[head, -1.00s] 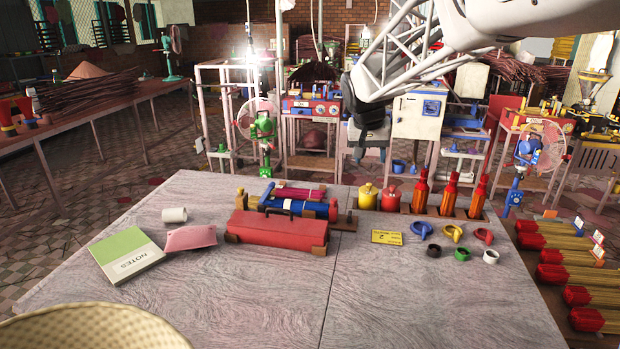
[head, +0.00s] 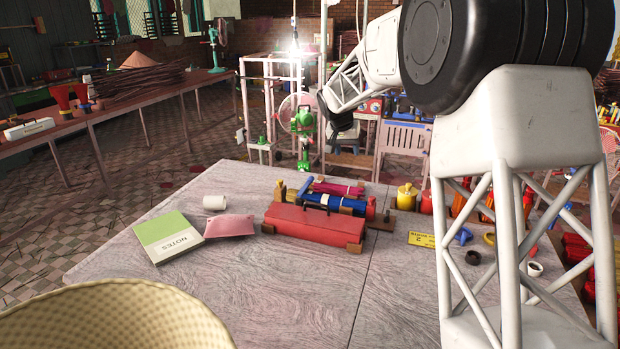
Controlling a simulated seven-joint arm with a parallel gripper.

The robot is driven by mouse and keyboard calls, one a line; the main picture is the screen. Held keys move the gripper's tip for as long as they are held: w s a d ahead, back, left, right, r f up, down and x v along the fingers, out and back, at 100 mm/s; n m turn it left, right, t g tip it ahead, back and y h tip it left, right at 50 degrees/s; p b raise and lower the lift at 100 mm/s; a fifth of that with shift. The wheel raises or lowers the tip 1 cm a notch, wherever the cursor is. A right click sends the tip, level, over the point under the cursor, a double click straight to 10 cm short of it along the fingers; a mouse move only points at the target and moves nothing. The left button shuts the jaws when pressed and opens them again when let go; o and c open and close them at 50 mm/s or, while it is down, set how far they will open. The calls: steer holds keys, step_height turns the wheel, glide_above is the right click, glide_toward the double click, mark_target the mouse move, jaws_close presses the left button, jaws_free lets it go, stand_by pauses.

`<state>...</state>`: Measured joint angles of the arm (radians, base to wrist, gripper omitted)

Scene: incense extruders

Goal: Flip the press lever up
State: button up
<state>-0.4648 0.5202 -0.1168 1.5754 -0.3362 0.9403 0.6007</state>
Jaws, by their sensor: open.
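I cannot pick out the press lever for certain in the head view. My gripper (head: 338,122) is a small dark shape at the far end of my arm, beyond the table and right of a green fan (head: 301,122). Its fingers are too small and dark to make out in detail, and nothing shows held in it.
The table (head: 240,300) holds a red case (head: 313,224), blue roll (head: 335,202), notes book (head: 168,236), pink pouch (head: 229,227) and white cup (head: 214,202). A straw hat (head: 110,315) covers the front left. A white frame (head: 268,100) stands behind.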

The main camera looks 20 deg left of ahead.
glide_toward(310, 177)
steer(key=shift+w+d+f+t, duration=0.15)
steer(key=shift+f+t, duration=0.25)
steer(key=shift+f, duration=0.65)
steer(key=shift+w+f, duration=0.1)
steer(key=shift+f, duration=0.05)
steer(key=shift+x, duration=3.75)
jaws_close()
